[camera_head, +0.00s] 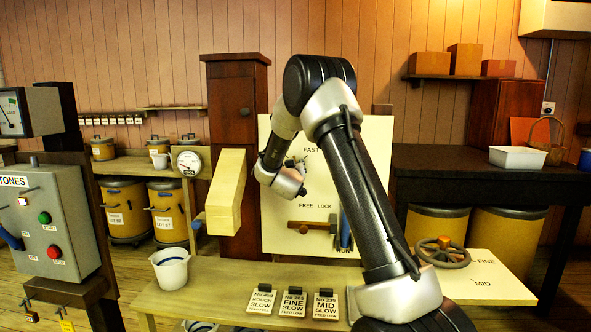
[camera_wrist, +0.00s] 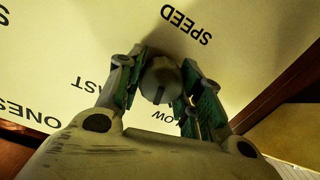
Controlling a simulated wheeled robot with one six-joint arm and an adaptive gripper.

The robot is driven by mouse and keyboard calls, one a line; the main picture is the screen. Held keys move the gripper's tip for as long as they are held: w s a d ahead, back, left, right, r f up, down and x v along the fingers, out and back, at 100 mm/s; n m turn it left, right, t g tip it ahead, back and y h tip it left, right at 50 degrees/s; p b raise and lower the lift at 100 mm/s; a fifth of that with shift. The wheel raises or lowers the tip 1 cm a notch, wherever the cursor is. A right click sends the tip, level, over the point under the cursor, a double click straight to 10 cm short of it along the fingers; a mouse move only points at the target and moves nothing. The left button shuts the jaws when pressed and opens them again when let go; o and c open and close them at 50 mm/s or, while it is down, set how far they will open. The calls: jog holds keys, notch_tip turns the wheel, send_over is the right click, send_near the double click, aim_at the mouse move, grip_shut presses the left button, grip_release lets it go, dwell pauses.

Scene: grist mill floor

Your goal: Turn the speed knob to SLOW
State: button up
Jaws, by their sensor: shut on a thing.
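The speed knob (camera_wrist: 160,80) is a round grey knob on the cream panel (camera_wrist: 60,50), with a dark slot that points down in the wrist view. My gripper (camera_wrist: 163,88) has its green-padded fingers on either side of the knob and is shut on it. In this upside-down view, SPEED stands above the knob, part of FAST to the left, and the end of SLOW below right, partly behind a finger. In the head view, my gripper (camera_head: 298,163) is at the panel (camera_head: 280,225) just below FAST; my arm hides the knob and SLOW.
Below are a FREE/LOCK lever (camera_head: 312,224) and a blue lever (camera_head: 344,232) by RUN. A wooden chute (camera_head: 226,192) stands left of the panel.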

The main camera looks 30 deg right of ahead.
jog(key=n, duration=0.5)
jog(key=shift+f+n, duration=0.1)
jog(key=shift+n, duration=0.3)
dwell(0.4)
jog(key=o, duration=1)
jog(key=shift+a, duration=0.1)
jog(key=shift+o, duration=0.2)
jog(key=v, duration=1.2)
jog(key=shift+w+a, duration=0.1)
